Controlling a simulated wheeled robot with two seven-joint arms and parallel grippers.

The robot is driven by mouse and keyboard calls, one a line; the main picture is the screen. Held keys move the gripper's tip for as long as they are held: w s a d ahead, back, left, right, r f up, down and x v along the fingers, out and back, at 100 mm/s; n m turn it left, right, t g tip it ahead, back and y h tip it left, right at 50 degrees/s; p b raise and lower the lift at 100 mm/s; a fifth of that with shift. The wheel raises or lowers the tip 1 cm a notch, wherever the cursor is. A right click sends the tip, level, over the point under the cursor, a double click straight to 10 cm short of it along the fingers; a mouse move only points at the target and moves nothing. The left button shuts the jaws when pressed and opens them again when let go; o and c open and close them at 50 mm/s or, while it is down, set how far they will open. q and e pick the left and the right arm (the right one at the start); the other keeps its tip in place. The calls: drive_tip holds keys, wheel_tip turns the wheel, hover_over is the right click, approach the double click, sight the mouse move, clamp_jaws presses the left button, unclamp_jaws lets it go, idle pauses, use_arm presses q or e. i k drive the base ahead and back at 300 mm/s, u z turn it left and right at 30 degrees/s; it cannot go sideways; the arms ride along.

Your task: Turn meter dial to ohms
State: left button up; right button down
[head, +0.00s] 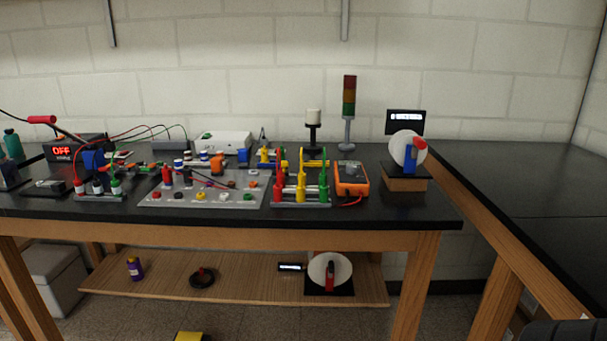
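An orange meter (351,180) lies on the black table (400,212), right of the middle, close to a rack of coloured probes. Its face is grey and too small to read, so I cannot tell where its dial points. A red lead runs out at its lower edge. Neither of my grippers shows in the head view.
A rack with red, yellow and green probes (301,190) stands just left of the meter. A white disc with a red handle (404,148) stands on a wooden block to its right. A grey panel (212,199) with several knobs lies left. The table's right front corner is clear.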

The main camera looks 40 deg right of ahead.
sight(350, 169)
drive_tip(key=z, duration=1.65)
